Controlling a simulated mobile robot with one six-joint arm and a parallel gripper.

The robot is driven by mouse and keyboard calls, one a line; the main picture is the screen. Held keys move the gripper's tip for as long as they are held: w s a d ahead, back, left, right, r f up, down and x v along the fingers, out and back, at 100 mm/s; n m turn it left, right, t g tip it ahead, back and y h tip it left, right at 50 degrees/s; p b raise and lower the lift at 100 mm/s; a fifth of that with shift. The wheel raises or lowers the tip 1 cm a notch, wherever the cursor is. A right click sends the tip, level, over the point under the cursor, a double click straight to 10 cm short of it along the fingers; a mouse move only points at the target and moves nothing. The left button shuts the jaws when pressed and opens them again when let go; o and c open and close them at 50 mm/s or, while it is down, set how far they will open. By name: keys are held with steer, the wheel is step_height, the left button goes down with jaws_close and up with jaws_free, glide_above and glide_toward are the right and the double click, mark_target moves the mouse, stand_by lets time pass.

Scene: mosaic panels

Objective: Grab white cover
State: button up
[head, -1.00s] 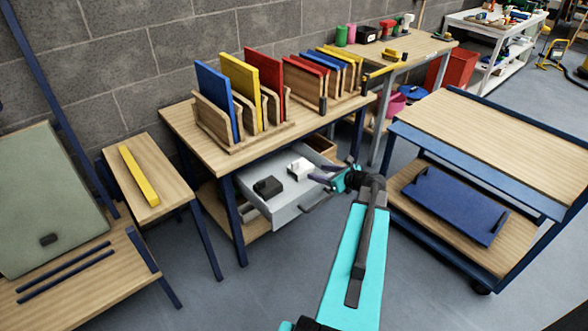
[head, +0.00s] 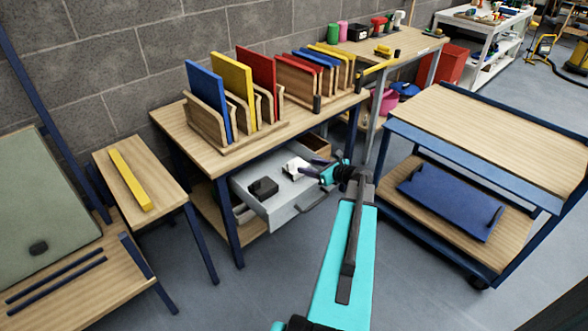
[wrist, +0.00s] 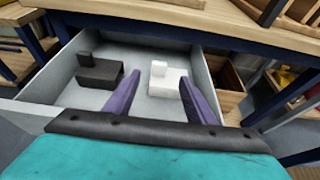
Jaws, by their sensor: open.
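The white cover (head: 294,167) is a small white stepped block in the open grey drawer (head: 283,208) under the wooden table. In the wrist view the white cover (wrist: 167,82) lies on the drawer floor, beyond and between the tips of my two purple fingers. My gripper (wrist: 157,87) is open and empty, with its fingers reaching over the drawer's front edge. In the head view my gripper (head: 318,168) is just right of the white cover. I cannot tell the exact height gap.
A black block (head: 263,188) of similar shape lies left of the white cover in the drawer. The drawer walls surround both. The wooden tabletop (head: 188,114), with coloured panels in racks, overhangs the drawer's back. A blue-framed cart (head: 490,140) stands to the right.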

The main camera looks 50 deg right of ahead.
glide_toward(290, 161)
steer(key=shift+x, duration=1.35)
steer(key=shift+f, duration=0.1)
steer(key=shift+p+x, duration=0.55)
steer(key=shift+x, duration=2.05)
steer(key=shift+s, duration=0.1)
steer(key=shift+c, duration=0.4)
jaws_close()
step_height(290, 161, up, 28)
